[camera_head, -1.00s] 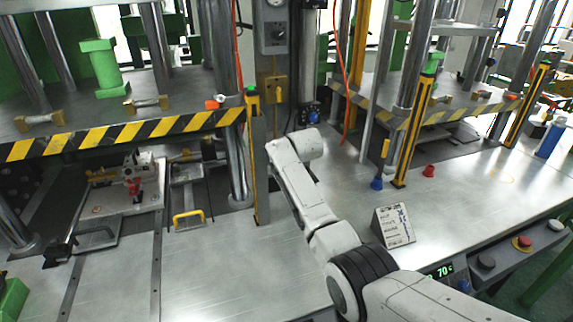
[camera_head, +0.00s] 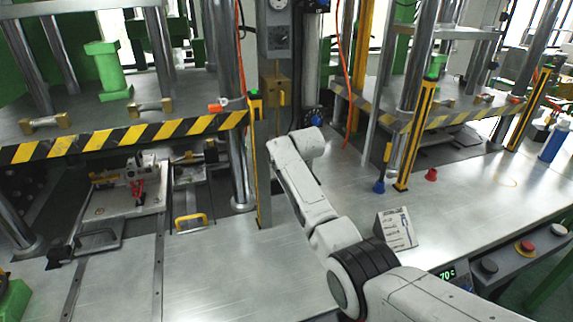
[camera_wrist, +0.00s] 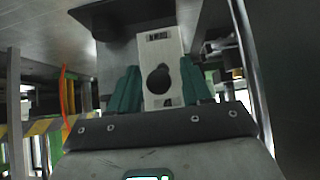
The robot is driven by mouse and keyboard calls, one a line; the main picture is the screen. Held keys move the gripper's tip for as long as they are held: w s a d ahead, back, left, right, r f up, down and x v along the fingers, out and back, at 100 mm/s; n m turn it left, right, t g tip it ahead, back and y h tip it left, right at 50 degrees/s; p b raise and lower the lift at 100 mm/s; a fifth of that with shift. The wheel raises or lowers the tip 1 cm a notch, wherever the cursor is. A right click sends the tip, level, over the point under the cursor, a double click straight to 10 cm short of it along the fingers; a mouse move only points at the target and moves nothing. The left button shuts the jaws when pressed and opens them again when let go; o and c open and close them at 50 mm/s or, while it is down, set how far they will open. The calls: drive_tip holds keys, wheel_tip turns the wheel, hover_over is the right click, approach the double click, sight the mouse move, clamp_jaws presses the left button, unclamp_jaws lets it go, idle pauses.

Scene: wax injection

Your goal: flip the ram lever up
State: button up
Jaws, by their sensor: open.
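In the wrist view my gripper (camera_wrist: 160,88) is open, its two green fingers apart with a pale panel (camera_wrist: 152,50) between or beyond them. The panel bears a dark round knob shape (camera_wrist: 158,80) and small labels that look upside down. I cannot tell if the fingers touch it. In the head view a grey control box (camera_head: 275,45) with a black knob stands on the centre column, above a yellow box (camera_head: 275,88) with a small lever. I cannot tell for certain which is the ram lever. My gripper is hidden behind my arm in the head view.
Presses with striped platens (camera_head: 125,136) stand left and right of the column. A yellow post (camera_head: 256,160) and an orange hose (camera_head: 346,80) are close to my arm. A small sign (camera_head: 396,228) stands on the metal table (camera_head: 240,275), whose front is mostly clear.

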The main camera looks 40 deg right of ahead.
drive_tip(key=v, duration=1)
drive_tip(key=shift+s+r+b, duration=0.2)
drive_tip(key=shift+s+b, duration=0.1)
drive_tip(key=shift+a, duration=0.1)
idle(0.3)
